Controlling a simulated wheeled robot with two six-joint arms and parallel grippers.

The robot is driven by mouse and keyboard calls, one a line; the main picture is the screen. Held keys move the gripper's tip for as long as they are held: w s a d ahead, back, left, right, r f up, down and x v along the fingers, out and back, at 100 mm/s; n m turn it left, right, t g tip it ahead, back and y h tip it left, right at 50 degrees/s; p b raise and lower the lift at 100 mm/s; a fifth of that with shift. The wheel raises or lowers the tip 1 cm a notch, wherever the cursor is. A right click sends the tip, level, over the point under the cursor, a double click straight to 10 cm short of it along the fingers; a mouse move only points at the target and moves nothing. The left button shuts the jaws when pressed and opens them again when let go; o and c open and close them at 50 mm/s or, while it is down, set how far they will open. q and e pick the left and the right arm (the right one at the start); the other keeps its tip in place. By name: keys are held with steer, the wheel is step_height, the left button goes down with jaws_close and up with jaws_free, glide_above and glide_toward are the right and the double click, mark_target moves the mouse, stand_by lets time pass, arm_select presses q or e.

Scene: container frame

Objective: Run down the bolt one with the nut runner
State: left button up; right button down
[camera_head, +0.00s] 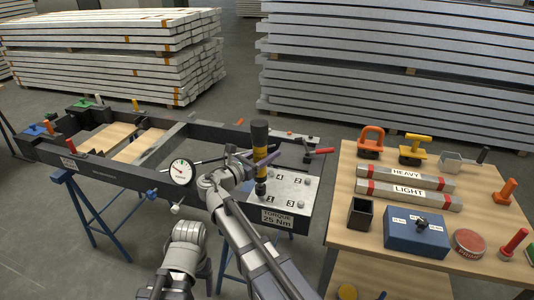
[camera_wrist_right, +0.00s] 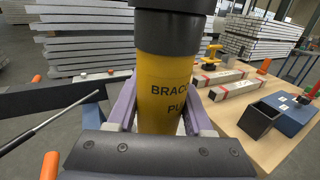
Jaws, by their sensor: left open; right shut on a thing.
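My right gripper (camera_head: 256,160) is shut on the nut runner (camera_head: 259,134), a yellow and black upright cylinder, which fills the middle of the right wrist view (camera_wrist_right: 165,85) between the purple fingers. Its dark lower end (camera_head: 260,188) stands over the bolt position beside the numeral 1 on the grey torque plate (camera_head: 284,192). It hides bolt one, so I cannot tell whether they touch. Other bolts show by numerals 2, 3 and 4. My left gripper (camera_head: 158,284) is low at the bottom edge, open, away from the plate and partly cut off.
A dial gauge (camera_head: 181,172) stands on the dark frame (camera_head: 110,170) left of the plate. A red-handled tool (camera_head: 318,151) lies behind the plate. The wooden table (camera_head: 345,185) at right holds a blue box (camera_head: 405,240), a dark open box (camera_head: 361,213) and labelled bars.

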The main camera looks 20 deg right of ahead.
steer(key=shift+f+b, duration=1.1)
stand_by(0.6)
steer(key=shift+r, duration=0.15)
stand_by(1.2)
